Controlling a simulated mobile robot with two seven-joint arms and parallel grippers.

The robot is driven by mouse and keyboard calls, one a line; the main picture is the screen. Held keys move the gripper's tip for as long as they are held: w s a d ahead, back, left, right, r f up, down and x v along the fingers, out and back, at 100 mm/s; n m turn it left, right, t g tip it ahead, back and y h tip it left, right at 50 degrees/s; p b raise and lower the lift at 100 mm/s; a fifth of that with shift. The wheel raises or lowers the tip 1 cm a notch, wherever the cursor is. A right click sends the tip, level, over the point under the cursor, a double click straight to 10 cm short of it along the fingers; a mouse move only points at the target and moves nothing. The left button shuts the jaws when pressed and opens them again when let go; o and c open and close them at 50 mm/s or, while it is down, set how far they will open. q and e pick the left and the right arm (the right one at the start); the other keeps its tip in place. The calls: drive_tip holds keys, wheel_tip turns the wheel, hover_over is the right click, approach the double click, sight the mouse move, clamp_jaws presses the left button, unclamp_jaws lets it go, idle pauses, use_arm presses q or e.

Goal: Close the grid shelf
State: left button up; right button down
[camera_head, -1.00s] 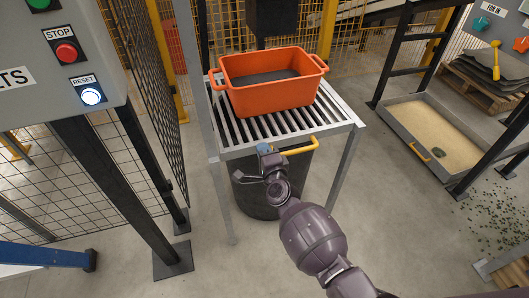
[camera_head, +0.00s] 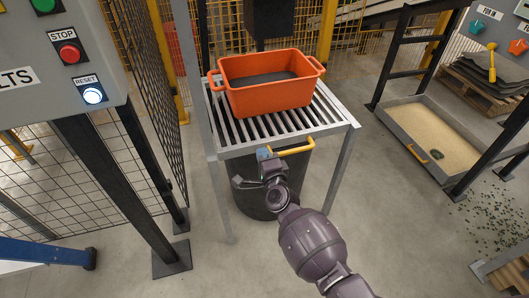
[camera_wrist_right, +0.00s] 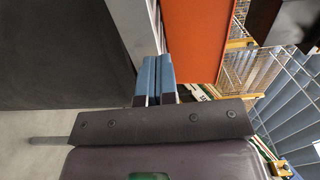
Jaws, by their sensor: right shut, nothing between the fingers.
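The grid shelf (camera_head: 222,140) is a grey metal rack of parallel bars with a yellow handle (camera_head: 295,148) on its front edge. Whether it is pulled out is hard to tell. My right gripper (camera_head: 263,154) is at the shelf's front edge, by the left end of the handle. Its blue fingertips (camera_wrist_right: 155,79) are shut together and empty in the right wrist view. Whether they touch the shelf is unclear. An orange crate (camera_head: 272,99) stands on the bars and also shows in the wrist view (camera_wrist_right: 200,40). My left gripper is out of view.
A dark bin (camera_head: 292,185) stands under the shelf. A control panel (camera_head: 45,105) on dark posts and mesh fencing are at left. A sand tray (camera_head: 410,120) with a yellow handle lies at right. The floor between is mostly clear.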

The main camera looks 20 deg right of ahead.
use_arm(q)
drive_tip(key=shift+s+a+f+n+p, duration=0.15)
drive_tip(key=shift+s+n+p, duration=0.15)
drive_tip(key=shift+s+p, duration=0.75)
use_arm(e)
drive_tip(key=s, duration=1.1)
drive_tip(key=shift+s+d+f, duration=0.15)
drive_tip(key=shift+s, duration=0.05)
use_arm(q)
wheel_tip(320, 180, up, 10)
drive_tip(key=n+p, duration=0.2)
drive_tip(key=p, duration=1.3)
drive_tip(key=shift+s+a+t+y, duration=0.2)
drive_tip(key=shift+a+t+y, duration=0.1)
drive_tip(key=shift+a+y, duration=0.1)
use_arm(e)
drive_tip(key=s+d+r+n+g, duration=0.2)
drive_tip(key=s+d+r+n, duration=0.2)
drive_tip(key=s, duration=0.9)
drive_tip(key=s+d+r+n+g, duration=0.2)
drive_tip(key=s+d+r+n, duration=0.2)
drive_tip(key=s+n, duration=0.4)
drive_tip(key=s+d+r+n+g, duration=0.3)
drive_tip(key=s+n, duration=0.3)
drive_tip(key=s, duration=1.1)
drive_tip(key=shift+s+d+r+n+h, duration=0.3)
drive_tip(key=shift+d+r+n, duration=0.1)
drive_tip(key=shift+d, duration=0.2)
